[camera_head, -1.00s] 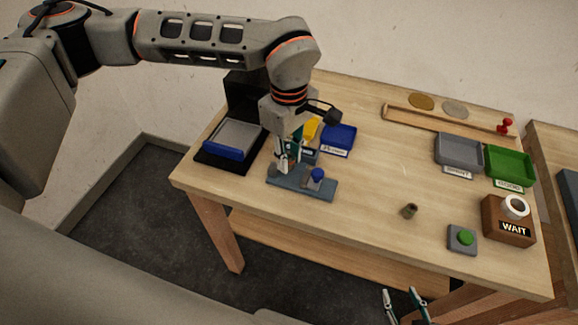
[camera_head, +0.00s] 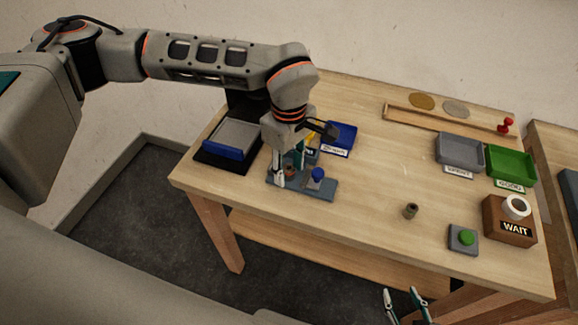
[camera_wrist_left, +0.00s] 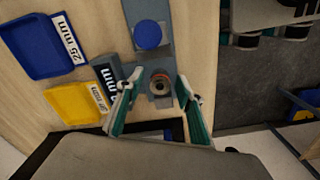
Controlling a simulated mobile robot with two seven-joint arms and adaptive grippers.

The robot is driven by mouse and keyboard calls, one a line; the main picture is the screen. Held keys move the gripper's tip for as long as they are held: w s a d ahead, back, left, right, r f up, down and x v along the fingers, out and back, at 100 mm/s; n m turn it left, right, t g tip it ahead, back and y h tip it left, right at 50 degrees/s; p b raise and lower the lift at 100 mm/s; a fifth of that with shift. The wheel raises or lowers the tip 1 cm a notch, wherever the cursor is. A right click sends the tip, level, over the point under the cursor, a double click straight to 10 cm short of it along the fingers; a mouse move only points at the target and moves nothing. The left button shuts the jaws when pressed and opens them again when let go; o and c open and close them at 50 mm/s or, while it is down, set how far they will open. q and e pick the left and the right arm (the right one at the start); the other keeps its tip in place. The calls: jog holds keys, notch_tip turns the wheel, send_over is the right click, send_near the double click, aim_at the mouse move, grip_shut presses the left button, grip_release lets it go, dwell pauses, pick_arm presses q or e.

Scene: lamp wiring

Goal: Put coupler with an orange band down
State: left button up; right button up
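The coupler with an orange band (camera_wrist_left: 160,82) stands on the blue-grey fixture plate (camera_wrist_left: 162,18), seen end-on in the left wrist view. In the head view it shows small (camera_head: 291,171) between the fingers. My left gripper (camera_head: 290,170) is low over the plate's left part. Its fingers (camera_wrist_left: 158,92) are spread on both sides of the coupler, with gaps visible in the left wrist view. A blue knob (camera_head: 318,174) stands on the plate to the right of the coupler. My right gripper (camera_head: 402,293) is open and empty at the bottom edge of the head view.
Blue (camera_head: 340,136) and yellow (camera_wrist_left: 74,104) bins stand behind the plate. A dark stand with a tray (camera_head: 232,140) is at left. A small cylinder (camera_head: 411,211), a green button box (camera_head: 463,240) and a WAIT box (camera_head: 509,220) are at right.

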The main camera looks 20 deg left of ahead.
aim_at(289, 168)
pick_arm(q)
notch_tip(289, 168, up, 12)
jog(key=shift+r+p, duration=0.2)
jog(key=shift+p, duration=0.1)
dwell(0.3)
dwell(0.5)
